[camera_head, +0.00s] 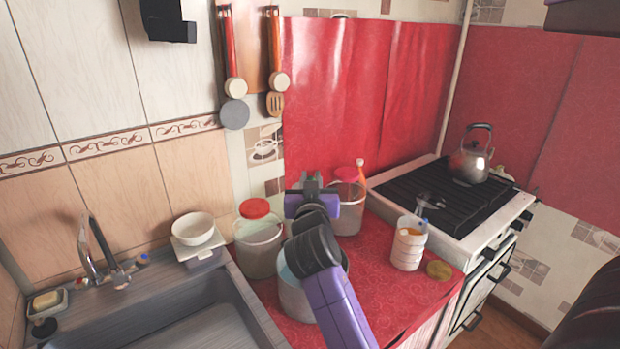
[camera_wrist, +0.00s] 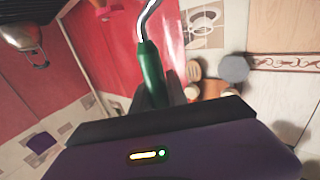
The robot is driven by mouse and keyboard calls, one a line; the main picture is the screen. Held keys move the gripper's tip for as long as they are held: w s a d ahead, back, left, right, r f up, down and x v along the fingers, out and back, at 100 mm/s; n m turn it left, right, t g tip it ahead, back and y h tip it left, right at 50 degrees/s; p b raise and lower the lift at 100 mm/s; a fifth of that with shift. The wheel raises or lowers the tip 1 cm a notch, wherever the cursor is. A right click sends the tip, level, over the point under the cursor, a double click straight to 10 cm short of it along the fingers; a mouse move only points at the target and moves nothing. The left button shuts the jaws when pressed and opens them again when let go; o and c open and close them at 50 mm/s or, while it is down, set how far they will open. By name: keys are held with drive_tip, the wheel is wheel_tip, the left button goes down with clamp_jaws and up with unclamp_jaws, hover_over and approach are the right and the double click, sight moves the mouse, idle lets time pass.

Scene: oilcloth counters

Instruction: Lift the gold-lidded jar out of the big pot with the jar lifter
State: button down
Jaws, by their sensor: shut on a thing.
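My gripper (camera_head: 311,181) is above the counter in the head view, among the grey pots. In the wrist view my gripper (camera_wrist: 160,92) is shut on the green handle of the jar lifter (camera_wrist: 151,68), whose bent metal end reaches out of the top of the picture. Three grey pots stand on the red counter: a front pot (camera_head: 294,300) partly behind my arm, a left pot (camera_head: 258,257) with a red lid at its rim, and a back pot (camera_head: 347,221). I cannot tell which is the big pot. No gold-lidded jar is clearly visible.
A stove (camera_head: 448,210) with a kettle (camera_head: 470,163) stands beyond. A sink (camera_head: 215,328) is at left, with a white bowl (camera_head: 193,228) behind it.

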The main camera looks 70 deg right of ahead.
wheel_tip(320, 180, down, 9)
drive_tip(key=b, duration=0.7)
drive_tip(key=shift+a+b, duration=0.35)
drive_tip(key=shift+a, duration=0.1)
drive_tip(key=shift+d, duration=0.3)
idle(0.3)
drive_tip(key=shift+s+d, duration=0.15)
drive_tip(key=shift+d, duration=0.2)
drive_tip(key=shift+s+d+p, duration=0.25)
drive_tip(key=shift+d+p, duration=0.05)
drive_tip(key=shift+d, duration=0.35)
drive_tip(key=shift+s+d+p, duration=0.2)
drive_tip(key=shift+d+p, duration=0.05)
drive_tip(key=shift+d, duration=0.35)
drive_tip(key=shift+s+d, duration=0.15)
drive_tip(key=shift+d, duration=0.2)
drive_tip(key=shift+s+d, duration=0.1)
drive_tip(key=shift+d, duration=0.1)
idle(0.4)
